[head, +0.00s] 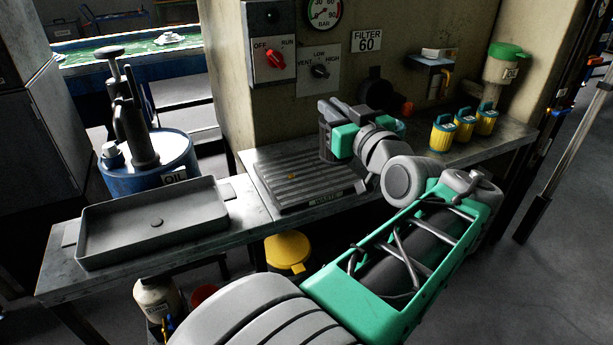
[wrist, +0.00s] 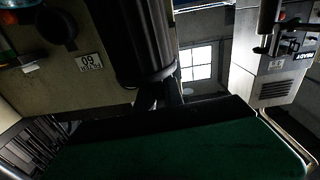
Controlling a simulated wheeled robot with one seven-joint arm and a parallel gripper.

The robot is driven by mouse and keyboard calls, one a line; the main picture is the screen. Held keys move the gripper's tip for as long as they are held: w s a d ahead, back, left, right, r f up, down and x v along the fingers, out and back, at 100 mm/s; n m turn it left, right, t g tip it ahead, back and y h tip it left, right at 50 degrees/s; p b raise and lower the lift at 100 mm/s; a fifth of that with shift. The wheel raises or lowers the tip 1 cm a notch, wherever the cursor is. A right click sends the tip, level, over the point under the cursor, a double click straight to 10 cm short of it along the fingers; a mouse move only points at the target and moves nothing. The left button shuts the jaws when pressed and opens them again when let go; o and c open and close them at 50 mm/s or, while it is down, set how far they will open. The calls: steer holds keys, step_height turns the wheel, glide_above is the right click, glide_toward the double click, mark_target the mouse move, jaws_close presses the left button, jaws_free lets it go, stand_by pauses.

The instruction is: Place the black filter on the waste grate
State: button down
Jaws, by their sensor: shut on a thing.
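My gripper (head: 333,118) is shut on the black filter (head: 326,146), a dark cylinder held over the back right part of the grate. In the wrist view the black filter (wrist: 125,40) is a ribbed cylinder, and my gripper's fingertips (wrist: 160,95) show dark against its end. The head view does not clearly show whether the filter touches the grate.
A grey tray (head: 150,222) and a blue oil drum (head: 150,165) with a pump stand left. Several yellow filters (head: 465,125) stand at the bench's right.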

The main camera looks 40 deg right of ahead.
steer(key=shift+w+a+f, duration=0.1)
steer(key=shift+a+f, duration=0.1)
steer(key=shift+f, duration=0.3)
steer(key=shift+w+a+f, duration=0.1)
steer(key=shift+a+f, duration=0.05)
steer(key=shift+f, duration=0.3)
steer(key=w+d+f+b, duration=0.1)
steer(key=w+d+f, duration=0.7)
steer(key=w+f, duration=0.3)
steer(key=shift+d+f, duration=0.15)
steer(key=shift+f, duration=0.8)
steer(key=shift+f+b, duration=0.25)
steer(key=shift+b, duration=0.2)
steer(key=c, duration=1.5)
jaws_free()
steer(key=shift+s, duration=0.1)
steer(key=shift+o, duration=0.2)
steer(key=shift+r, duration=0.1)
